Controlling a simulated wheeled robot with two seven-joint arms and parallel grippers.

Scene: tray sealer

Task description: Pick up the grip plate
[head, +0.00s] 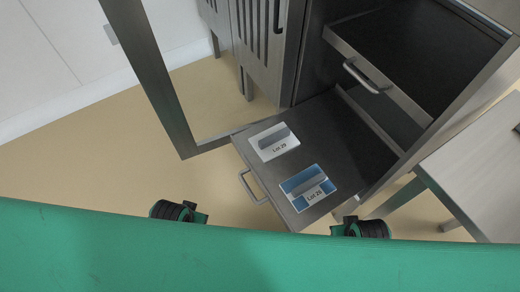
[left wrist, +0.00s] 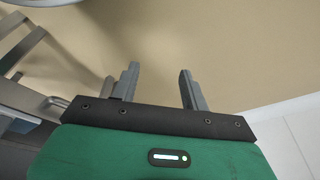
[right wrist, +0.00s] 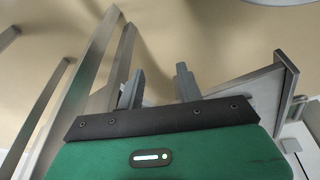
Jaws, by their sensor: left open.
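Two plates with grey raised grips lie on the pulled-out lower drawer in the head view. The other is a blue grip plate (head: 295,187) with a white "Lot" label, nearer the front. My left gripper (left wrist: 158,86) is open and empty in the left wrist view, over bare floor. My right gripper (right wrist: 158,86) also has its fingers apart, with nothing between them. Neither gripper touches a plate.
The lower drawer (head: 325,130) has a bar handle (head: 251,187) on its front. An upper drawer (head: 412,105) with its own handle is partly out above it. An open framed door (head: 158,85) stands at left. A pale table (head: 480,175) stands at right. Floor at left is clear.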

